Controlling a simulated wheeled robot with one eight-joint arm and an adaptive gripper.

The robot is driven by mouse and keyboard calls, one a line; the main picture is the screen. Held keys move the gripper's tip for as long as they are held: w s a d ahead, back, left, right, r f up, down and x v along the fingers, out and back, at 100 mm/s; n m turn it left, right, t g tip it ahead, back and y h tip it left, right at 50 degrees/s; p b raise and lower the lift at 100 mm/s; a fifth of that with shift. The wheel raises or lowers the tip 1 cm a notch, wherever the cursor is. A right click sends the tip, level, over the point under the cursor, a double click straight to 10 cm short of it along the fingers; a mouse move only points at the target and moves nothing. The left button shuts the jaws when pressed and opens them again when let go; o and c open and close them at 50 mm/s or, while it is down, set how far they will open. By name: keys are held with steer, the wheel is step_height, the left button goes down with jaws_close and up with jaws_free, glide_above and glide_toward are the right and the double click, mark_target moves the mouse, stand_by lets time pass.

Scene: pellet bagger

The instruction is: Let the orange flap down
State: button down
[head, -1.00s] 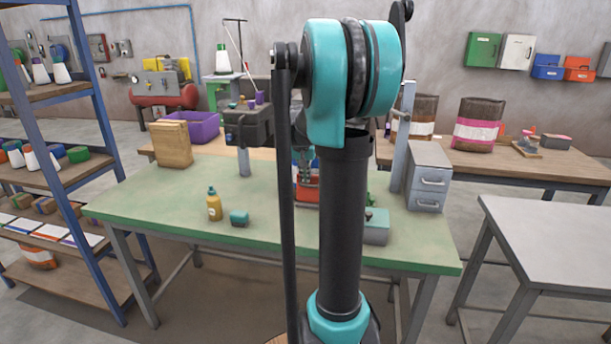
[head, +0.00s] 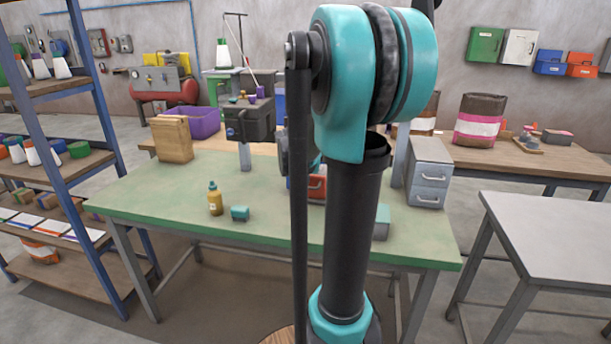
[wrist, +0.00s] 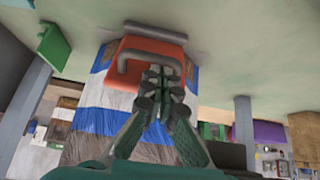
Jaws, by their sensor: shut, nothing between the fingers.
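The orange flap (wrist: 150,50) shows in the upper middle of the wrist view, which looks upside down. A grey bar handle (wrist: 150,66) runs across it. A small part of the orange flap (head: 317,187) shows in the head view behind my arm. A blue, white and grey striped sack or sheet (wrist: 100,105) is beside and behind it. My gripper (wrist: 164,75) is shut and empty, its fingertips at the handle bar; I cannot tell whether they touch. My arm hides the gripper in the head view.
The table's front left is mostly clear.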

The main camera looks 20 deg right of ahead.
steer(key=s+f, duration=0.1)
steer(key=s+a+f+t+h, duration=0.1)
steer(key=s+a+f+t, duration=0.1)
steer(key=f, duration=0.1)
steer(key=shift+s+a+h, duration=0.25)
steer(key=shift+s+h, duration=0.05)
steer(key=shift+h, duration=0.1)
steer(key=shift+s+a+f, duration=0.2)
steer(key=shift+s+f, duration=0.1)
steer(key=shift+f, duration=0.35)
steer(key=shift+s+a+f, duration=0.15)
steer(key=shift+s+f, duration=0.1)
steer(key=shift+f, duration=0.35)
